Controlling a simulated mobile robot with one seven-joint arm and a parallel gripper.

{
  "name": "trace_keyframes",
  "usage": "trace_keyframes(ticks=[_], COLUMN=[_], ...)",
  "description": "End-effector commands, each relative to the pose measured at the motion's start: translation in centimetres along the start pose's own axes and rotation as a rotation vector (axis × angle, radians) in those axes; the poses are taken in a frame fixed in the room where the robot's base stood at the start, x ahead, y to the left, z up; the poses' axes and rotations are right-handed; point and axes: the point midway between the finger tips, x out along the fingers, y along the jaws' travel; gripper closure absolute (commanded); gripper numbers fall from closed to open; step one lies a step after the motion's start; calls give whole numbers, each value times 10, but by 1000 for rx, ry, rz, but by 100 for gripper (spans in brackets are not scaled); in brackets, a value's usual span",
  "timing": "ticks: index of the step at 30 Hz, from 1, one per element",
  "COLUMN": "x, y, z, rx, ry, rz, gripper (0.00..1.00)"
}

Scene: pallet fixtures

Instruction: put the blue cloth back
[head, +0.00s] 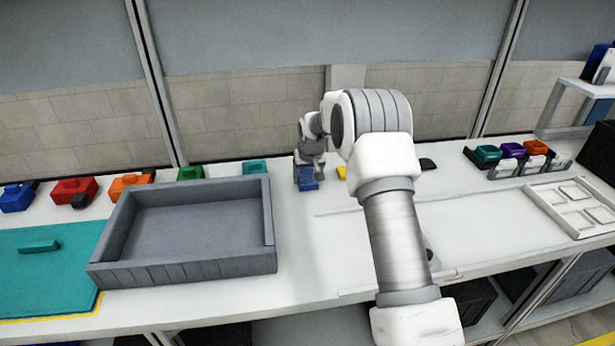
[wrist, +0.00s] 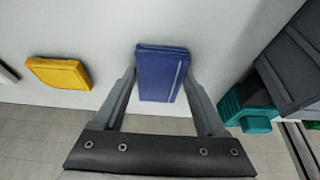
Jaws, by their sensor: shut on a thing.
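The folded blue cloth (wrist: 160,76) is between the two fingers of my gripper (wrist: 162,85) in the wrist view. The fingers are shut on its two sides. In the head view the blue cloth (head: 308,183) shows just below my gripper (head: 310,172), right of the grey tray at the back of the white table. I cannot tell whether the cloth touches the table. A yellow folded cloth (head: 342,172) lies just to the right, and it also shows in the wrist view (wrist: 60,73).
A large grey tray (head: 190,276) stands left of my gripper, beside a teal mat (head: 45,275). Several coloured blocks, including a teal one (head: 255,167), line the back edge. A white compartment tray (head: 560,222) lies at right. The table between is mostly clear.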

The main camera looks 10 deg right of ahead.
Motion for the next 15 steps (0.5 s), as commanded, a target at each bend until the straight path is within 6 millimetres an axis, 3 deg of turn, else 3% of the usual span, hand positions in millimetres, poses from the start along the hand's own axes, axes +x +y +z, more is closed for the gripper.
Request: trace_keyframes(ticks=[1, 2, 5, 15], x=[3, 2, 2, -3], y=[0, 0, 0, 0], z=[1, 1, 1, -1], rx=[0, 0, 0, 0], ry=[0, 0, -1, 0], rz=[0, 0, 0, 0], gripper=[71, 21, 3, 0])
